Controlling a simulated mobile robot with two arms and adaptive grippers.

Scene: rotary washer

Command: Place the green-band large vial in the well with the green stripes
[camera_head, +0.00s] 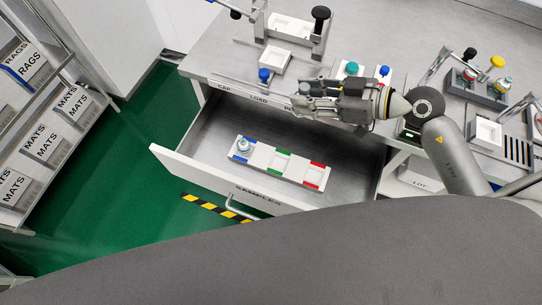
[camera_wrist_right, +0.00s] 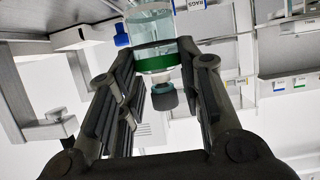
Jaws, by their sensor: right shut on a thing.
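My right gripper (camera_head: 296,97) is above the back part of the open drawer, its arm coming in from the right. In the right wrist view its fingers (camera_wrist_right: 157,55) are shut on a clear vial (camera_wrist_right: 150,26) with a green band and a dark end. In the head view the vial is hard to make out against the gripper. The white rack (camera_head: 258,160) lies in the drawer, with blue, green and red stripes. The well with green stripes (camera_head: 282,155) is in its middle and looks empty. My left gripper is not in view.
A vial (camera_head: 243,145) stands in the blue-striped well. The open drawer (camera_head: 220,125) has bare floor around the rack. Fixtures with a blue knob (camera_head: 264,75) stand on the bench behind. More coloured-knob holders (camera_head: 478,85) are at the right.

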